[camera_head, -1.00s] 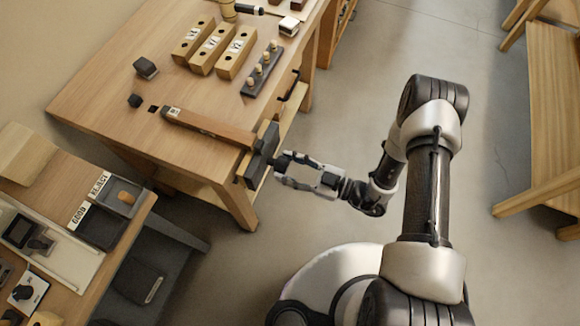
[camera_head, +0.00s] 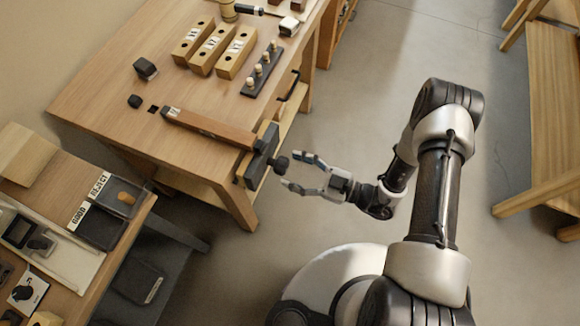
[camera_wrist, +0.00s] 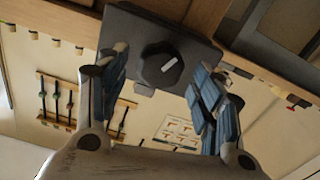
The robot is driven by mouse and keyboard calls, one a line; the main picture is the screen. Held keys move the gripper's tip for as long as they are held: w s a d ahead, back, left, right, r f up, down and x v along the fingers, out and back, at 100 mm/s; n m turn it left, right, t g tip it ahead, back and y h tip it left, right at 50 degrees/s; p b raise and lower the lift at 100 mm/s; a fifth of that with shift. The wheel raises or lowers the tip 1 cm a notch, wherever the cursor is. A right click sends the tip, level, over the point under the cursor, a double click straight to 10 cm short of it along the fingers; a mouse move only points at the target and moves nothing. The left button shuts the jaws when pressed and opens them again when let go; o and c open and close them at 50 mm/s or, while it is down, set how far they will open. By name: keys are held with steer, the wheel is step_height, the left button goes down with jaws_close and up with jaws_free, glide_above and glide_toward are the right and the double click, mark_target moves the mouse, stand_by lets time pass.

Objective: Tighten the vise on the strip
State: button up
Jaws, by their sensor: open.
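The vise is a dark block (camera_head: 258,156) on the near right corner of the wooden bench, with a black knob (camera_head: 280,164) sticking out toward me. A long wooden strip (camera_head: 208,127) with a white label lies on the bench top, its near end at the vise. My gripper (camera_head: 297,172) is open and empty, in front of the knob and apart from it. In the wrist view the black knob (camera_wrist: 162,64) with a white mark on its face sits between my spread blue-padded fingertips (camera_wrist: 165,85), against the dark vise plate (camera_wrist: 195,47).
The bench (camera_head: 110,95) also holds labelled wooden blocks (camera_head: 213,48), a dark peg rack (camera_head: 262,70) and small dark blocks (camera_head: 146,68). A second table (camera_head: 60,215) with trays stands at the lower left. The floor (camera_head: 350,110) right of the bench is clear.

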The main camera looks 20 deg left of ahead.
steer(key=shift+s+d, duration=0.2)
steer(key=shift+d, duration=2.2)
